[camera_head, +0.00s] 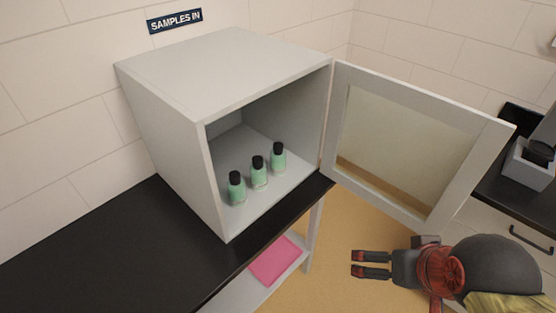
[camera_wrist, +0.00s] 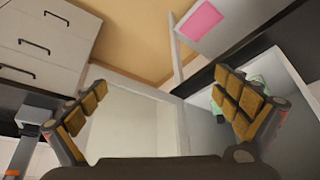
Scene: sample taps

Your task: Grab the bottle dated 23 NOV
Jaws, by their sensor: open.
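Three green bottles with black caps stand in a row inside an open grey cabinet (camera_head: 190,75): a left bottle (camera_head: 237,190), a middle bottle (camera_head: 259,173) and a right bottle (camera_head: 278,158). No date can be read on any of them, so I cannot tell which is 23 NOV. My gripper (camera_head: 356,264) is empty, to the right of and outside the cabinet, below the open door. In the wrist view its fingers (camera_wrist: 162,108) are spread wide. Part of a green bottle (camera_wrist: 258,79) shows behind the right finger there.
The cabinet's glazed door (camera_head: 395,140) is swung open to the right, close to my arm. The cabinet stands on a black counter (camera_head: 100,255). A pink item (camera_head: 275,261) lies on a shelf below. A grey box (camera_head: 531,168) stands on the right counter.

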